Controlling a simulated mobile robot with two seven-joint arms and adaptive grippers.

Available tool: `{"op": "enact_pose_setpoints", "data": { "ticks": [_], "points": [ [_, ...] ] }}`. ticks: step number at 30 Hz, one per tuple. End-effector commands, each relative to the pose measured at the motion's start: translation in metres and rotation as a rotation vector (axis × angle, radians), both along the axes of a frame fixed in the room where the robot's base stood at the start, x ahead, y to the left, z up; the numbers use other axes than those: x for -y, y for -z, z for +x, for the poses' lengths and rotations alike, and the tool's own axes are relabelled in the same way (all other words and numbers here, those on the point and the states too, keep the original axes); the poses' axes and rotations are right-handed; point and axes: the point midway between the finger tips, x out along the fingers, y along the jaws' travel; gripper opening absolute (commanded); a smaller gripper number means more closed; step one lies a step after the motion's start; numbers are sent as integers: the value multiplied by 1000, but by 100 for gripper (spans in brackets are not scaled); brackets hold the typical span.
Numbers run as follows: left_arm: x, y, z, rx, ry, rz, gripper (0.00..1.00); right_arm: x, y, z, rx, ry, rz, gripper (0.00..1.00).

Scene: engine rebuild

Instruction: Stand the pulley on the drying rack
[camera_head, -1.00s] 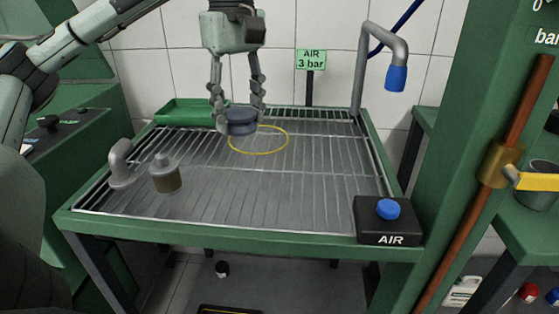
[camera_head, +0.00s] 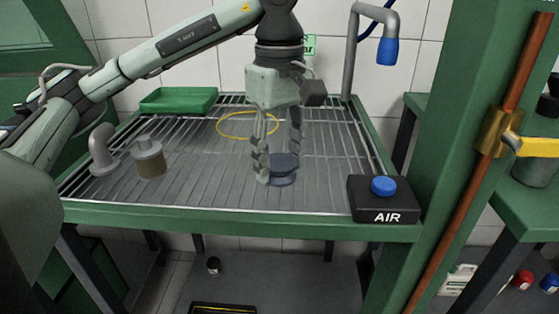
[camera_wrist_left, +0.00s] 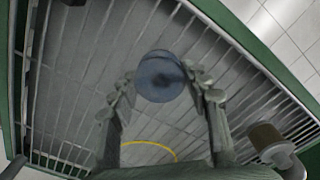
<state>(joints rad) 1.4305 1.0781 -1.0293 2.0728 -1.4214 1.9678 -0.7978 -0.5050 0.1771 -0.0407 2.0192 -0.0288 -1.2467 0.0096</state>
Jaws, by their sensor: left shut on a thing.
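The pulley (camera_head: 283,171) is a dark blue-grey grooved disc. My left gripper (camera_head: 280,172) is shut on it, with a finger on each side, over the front right part of the drying rack (camera_head: 215,185). The pulley also shows in the left wrist view (camera_wrist_left: 160,76), round face toward the camera, between the fingertips (camera_wrist_left: 162,88). Whether its underside touches the rack's bars I cannot tell. A yellow ring (camera_head: 247,125) marks a spot on the rack behind and left of the gripper. My right gripper is not in view.
A piston-like part (camera_head: 149,158) and a grey curved part (camera_head: 102,150) stand at the rack's left. A green tray (camera_head: 179,100) lies at the back left. The AIR button box (camera_head: 383,198) is at the front right corner, and a pipe with a blue nozzle (camera_head: 387,51) at the back right.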

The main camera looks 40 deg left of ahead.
Motion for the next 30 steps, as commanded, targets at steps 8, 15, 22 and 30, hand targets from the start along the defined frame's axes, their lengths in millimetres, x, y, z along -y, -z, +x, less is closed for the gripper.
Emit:
{"op": "enact_pose_setpoints", "data": {
  "ticks": [8,15,22,30],
  "points": [
    [0,1,0,2,0,0,1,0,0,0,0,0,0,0],
    [0,2,0,1,0,0,58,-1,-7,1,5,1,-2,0],
    [0,2,0,1,1,0,68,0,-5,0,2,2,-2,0],
    [0,-5,1,3,1,-1,68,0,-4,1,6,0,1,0]
  ]
}}
